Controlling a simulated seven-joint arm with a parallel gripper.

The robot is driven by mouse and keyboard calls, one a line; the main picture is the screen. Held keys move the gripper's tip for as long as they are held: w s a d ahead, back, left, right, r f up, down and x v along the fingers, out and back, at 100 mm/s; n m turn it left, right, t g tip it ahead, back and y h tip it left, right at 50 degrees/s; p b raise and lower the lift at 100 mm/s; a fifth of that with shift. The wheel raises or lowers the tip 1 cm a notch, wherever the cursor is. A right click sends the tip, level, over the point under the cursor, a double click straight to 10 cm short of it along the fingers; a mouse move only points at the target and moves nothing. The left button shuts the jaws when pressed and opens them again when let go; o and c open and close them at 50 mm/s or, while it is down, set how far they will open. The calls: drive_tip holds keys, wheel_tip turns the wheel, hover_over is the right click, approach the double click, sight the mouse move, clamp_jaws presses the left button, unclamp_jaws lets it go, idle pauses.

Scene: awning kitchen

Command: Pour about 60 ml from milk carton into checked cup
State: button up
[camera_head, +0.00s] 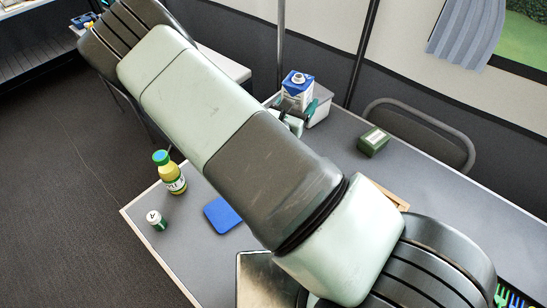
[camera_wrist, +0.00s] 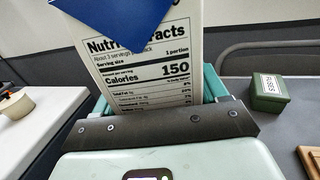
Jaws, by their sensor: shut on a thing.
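I cannot make out a checked cup in either view; my arm covers much of the table.
A yellow bottle (camera_head: 170,175) and a small white-and-green container (camera_head: 156,220) stand at the table's left. A blue mat (camera_head: 222,215) lies near my arm. A chair (camera_head: 440,122) stands beyond.

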drive_tip(key=s+a, duration=0.2)
drive_tip(key=a, duration=0.5)
drive_tip(key=s+a+f, duration=0.1)
drive_tip(key=s+a, duration=0.2)
drive_tip(key=a, duration=0.5)
drive_tip(key=shift+s+a+f, duration=0.2)
drive_tip(key=shift+a+f, duration=0.05)
drive_tip(key=shift+f, duration=0.05)
drive_tip(key=shift+m, duration=0.4)
drive_tip(key=shift+a+f+m, duration=0.1)
drive_tip(key=shift+f+m, duration=0.2)
drive_tip(key=shift+m, duration=2.5)
drive_tip(key=shift+d+f+m, duration=0.1)
drive_tip(key=shift+f+m, duration=0.15)
drive_tip(key=shift+m, duration=2.55)
drive_tip(key=shift+a+f+m, duration=0.1)
drive_tip(key=shift+f+m, duration=0.2)
drive_tip(key=shift+m, duration=2.5)
drive_tip(key=shift+r+m, duration=0.3)
drive_tip(key=shift+m, duration=0.1)
